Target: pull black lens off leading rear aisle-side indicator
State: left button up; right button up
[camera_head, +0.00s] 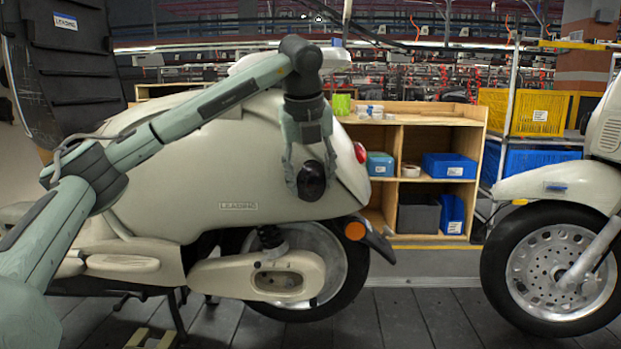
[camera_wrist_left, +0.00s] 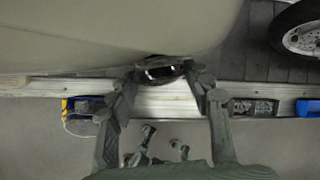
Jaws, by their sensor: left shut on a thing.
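The leading scooter (camera_head: 200,200), cream with a "LEADING" label on its side, stands at the left with its rear to the right. The black lens (camera_head: 311,181) is a round dark piece at its rear side. My left gripper (camera_head: 311,172) reaches down from above and is shut on the lens, with a finger on each side. In the left wrist view the lens (camera_wrist_left: 160,70) shows between the fingertips, close to the cream bodywork. Whether it still touches its seat cannot be told. My right gripper is not in view.
The red tail light (camera_head: 360,152) is close right of my gripper, and an orange reflector (camera_head: 355,231) is below. Another scooter (camera_head: 560,187) stands at the right. A wooden shelf (camera_head: 440,115) with blue bins is behind. The gap between the scooters is clear.

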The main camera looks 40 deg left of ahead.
aim_at(315, 183)
pick_arm(q)
jog(key=shift+s+d+b, duration=0.45)
jog(key=shift+s+d, duration=0.4)
jog(key=shift+s, duration=0.05)
dwell(1.5)
jog(key=shift+s+d+r+b, duration=0.15)
jog(key=shift+s+d+b, duration=0.15)
jog(key=shift+s+d, duration=0.4)
